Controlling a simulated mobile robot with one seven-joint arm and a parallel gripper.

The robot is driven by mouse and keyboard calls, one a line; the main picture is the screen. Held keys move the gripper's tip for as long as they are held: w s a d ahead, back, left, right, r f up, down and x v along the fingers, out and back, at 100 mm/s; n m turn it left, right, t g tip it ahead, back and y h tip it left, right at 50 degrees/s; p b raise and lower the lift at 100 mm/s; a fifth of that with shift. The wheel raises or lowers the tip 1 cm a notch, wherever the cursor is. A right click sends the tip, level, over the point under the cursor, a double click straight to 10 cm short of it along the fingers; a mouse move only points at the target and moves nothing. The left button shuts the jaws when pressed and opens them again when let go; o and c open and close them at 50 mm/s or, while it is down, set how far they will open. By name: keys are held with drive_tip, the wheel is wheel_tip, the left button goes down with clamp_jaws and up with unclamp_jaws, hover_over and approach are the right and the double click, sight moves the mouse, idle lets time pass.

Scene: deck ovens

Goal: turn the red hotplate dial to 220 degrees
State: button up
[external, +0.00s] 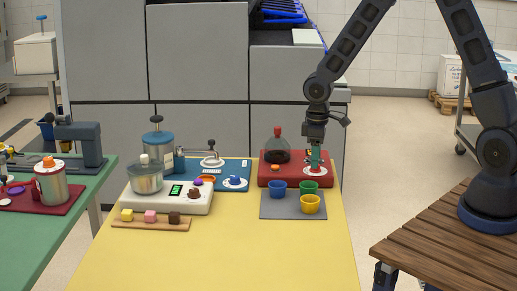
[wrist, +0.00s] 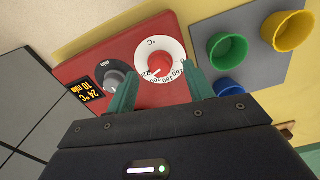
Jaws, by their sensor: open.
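The red hotplate (external: 268,178) stands at the back right of the yellow table, and its red front fills the middle of the wrist view (wrist: 85,66). The red dial (wrist: 158,64) sits on a white disc with dark numbers around its edge. Some numbers, such as 160 and 180, show, but I cannot tell which one the dial points to. My gripper (wrist: 163,80), with green fingers, is open, one finger on each side of the white disc's lower part. I cannot tell whether they touch it. In the external view my gripper (external: 315,160) is over the hotplate's right part.
A grey knob (wrist: 116,76) and a display (wrist: 86,96) reading 24 °C, 10 min are beside the dial. A dark flask (external: 276,156) stands on the hotplate. Blue (external: 278,189), green (external: 307,188) and yellow (external: 310,205) cups stand on a grey mat (external: 274,210). The table front is clear.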

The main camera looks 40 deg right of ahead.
drive_tip(key=shift+f, duration=0.95)
drive_tip(key=c, duration=1)
drive_tip(key=shift+o, duration=0.2)
drive_tip(key=shift+n, duration=0.7)
drive_tip(key=o, duration=1)
drive_tip(key=shift+c, duration=0.2)
wheel_tip(320, 180, up, 11)
drive_tip(key=shift+f, duration=0.1)
